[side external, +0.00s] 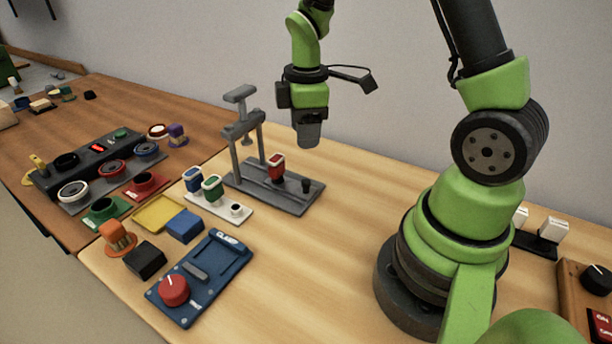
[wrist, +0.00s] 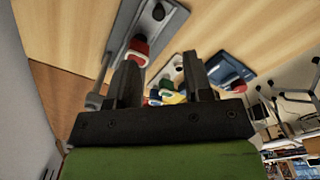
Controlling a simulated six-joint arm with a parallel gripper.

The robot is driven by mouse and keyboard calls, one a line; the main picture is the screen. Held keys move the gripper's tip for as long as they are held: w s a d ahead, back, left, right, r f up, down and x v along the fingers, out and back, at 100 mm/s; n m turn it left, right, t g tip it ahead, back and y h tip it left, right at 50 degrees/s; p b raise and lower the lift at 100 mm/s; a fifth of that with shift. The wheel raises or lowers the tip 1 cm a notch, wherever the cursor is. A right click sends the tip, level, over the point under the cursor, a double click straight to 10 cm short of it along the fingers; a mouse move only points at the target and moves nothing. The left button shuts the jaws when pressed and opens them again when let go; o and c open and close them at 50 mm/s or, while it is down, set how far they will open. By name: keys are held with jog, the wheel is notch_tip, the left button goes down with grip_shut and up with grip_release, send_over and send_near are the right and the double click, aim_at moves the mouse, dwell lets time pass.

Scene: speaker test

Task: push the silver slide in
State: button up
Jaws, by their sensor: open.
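A blue panel (side external: 203,275) lies flat on the light wooden table, with a red knob (side external: 174,290) at its near end. A short grey bar (side external: 195,270) lies in the panel's face; it may be the silver slide, but I cannot tell how far in it is. The panel also shows at the right of the wrist view (wrist: 215,68), with the red knob partly in sight. My gripper (side external: 309,142) hangs above the table, pointing down, right of the grey press and apart from everything. In the wrist view its fingers (wrist: 161,65) are spread with nothing held.
A grey press stand (side external: 300,203) with a red-topped piece stands behind the panel. A white tray (side external: 236,213) with blue and green pieces is beside it. Yellow, blue and black blocks lie left of the panel. The table between panel and my base is clear.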

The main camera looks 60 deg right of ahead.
aim_at(305, 180)
jog(key=shift+n, duration=0.3)
jog(key=f, duration=1.1)
jog(key=shift+d, duration=0.2)
jog(key=shift+w, duration=0.1)
grip_shut()
